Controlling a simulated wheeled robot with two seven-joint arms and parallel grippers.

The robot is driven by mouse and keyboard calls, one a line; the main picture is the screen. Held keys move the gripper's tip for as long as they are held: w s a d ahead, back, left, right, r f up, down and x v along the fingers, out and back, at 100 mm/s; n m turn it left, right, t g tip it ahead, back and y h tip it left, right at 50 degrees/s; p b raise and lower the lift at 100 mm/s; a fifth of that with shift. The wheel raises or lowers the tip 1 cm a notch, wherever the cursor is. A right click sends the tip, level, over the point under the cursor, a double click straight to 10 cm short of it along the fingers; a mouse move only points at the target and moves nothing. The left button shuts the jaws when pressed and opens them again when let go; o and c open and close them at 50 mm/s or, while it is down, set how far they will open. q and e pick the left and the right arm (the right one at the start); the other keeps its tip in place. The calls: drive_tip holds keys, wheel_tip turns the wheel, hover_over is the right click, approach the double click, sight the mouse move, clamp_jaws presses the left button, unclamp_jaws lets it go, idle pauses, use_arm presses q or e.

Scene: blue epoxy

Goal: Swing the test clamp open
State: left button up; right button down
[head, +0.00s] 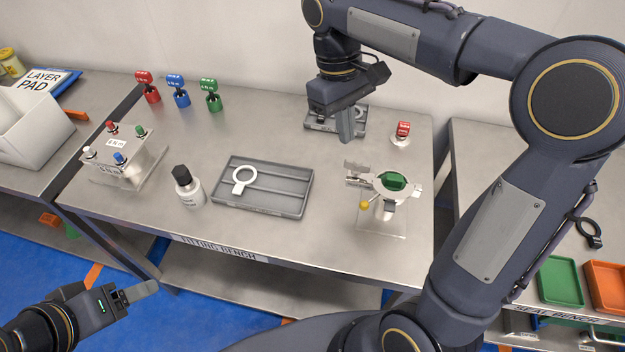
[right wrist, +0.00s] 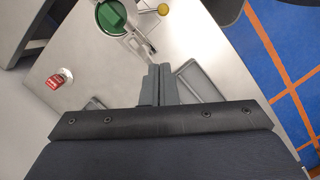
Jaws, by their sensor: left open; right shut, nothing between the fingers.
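The test clamp (head: 388,207) stands on a clear base at the right of the fitting bench, with metal arms around a green round part (head: 395,181). A yellow ball (head: 364,204) sits on its front left side. In the right wrist view the green part (right wrist: 111,16) and yellow ball (right wrist: 163,9) show at the top edge. I cannot tell how far the clamp's arms are apart. My right gripper (head: 346,138) is shut and empty, pointing down behind and left of the clamp; its fingertips (right wrist: 160,68) meet. My left gripper (head: 150,288) is open, off the bench's front left.
A grey compartment tray (head: 278,206) holds a white ring tool (head: 244,179). A bottle (head: 187,188), a fixture with coloured knobs (head: 125,160) and red, blue and green pieces stand left. A red-topped piece (head: 402,131) stands behind the clamp. Another grey tray (head: 318,122) lies behind my right gripper.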

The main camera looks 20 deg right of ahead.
sight(382, 195)
use_arm(q)
drive_tip(key=shift+r+p, duration=0.4)
use_arm(e)
drive_tip(key=s+d+f, duration=0.2)
drive_tip(key=s+f, duration=0.3)
drive_tip(key=f, duration=0.6)
drive_tip(key=shift+s, duration=0.25)
